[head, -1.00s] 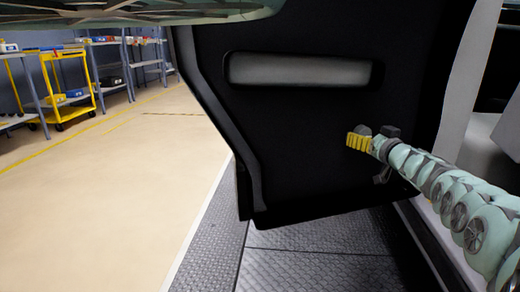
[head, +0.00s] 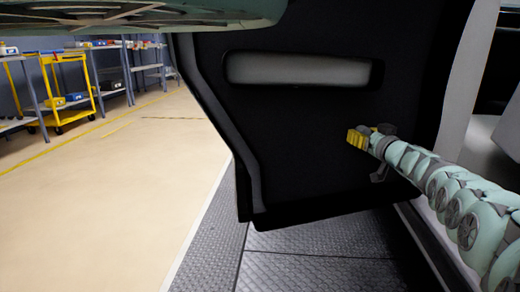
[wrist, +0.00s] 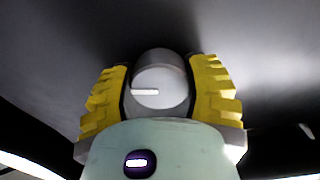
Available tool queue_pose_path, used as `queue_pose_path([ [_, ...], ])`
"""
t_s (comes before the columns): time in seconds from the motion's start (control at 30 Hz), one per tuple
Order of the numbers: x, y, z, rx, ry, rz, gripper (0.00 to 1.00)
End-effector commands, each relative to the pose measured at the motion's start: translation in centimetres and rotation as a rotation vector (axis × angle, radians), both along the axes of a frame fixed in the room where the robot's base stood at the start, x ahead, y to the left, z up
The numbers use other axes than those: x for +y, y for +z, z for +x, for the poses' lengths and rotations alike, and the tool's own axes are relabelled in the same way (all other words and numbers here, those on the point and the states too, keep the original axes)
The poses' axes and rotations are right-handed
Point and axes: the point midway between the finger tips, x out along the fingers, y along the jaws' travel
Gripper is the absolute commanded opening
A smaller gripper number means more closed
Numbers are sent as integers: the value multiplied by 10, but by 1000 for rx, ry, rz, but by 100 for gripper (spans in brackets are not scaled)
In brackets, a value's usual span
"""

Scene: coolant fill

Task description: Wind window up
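The vehicle's black door panel (head: 300,160) fills the middle of the head view, with a pale grey recessed strip across its upper part. My gripper (head: 362,137) is at the panel's right side, low down, with its yellow ribbed fingers against the dark surface. In the wrist view the yellow fingers of my gripper (wrist: 160,95) lie on both sides of a round grey winder knob (wrist: 160,78) and look closed on it. A small grey piece (head: 379,175), perhaps part of the winder, shows just below my gripper. The window glass is not clearly visible.
A dark ribbed metal floor strip (head: 320,248) runs under the door. Open tan floor (head: 100,190) lies to the left. A yellow trolley (head: 63,95) and shelving stand at the far left. A pale vehicle pillar is at the right.

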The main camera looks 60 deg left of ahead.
Motion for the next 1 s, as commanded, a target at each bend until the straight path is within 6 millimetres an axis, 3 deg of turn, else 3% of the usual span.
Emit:
queue_pose_path([
  [0.27,0,0,0,0,2,1,14],
  [0.67,0,1,0,-84,1,-26,14],
  [1.0,1,1,-1,-344,1,-115,14],
])
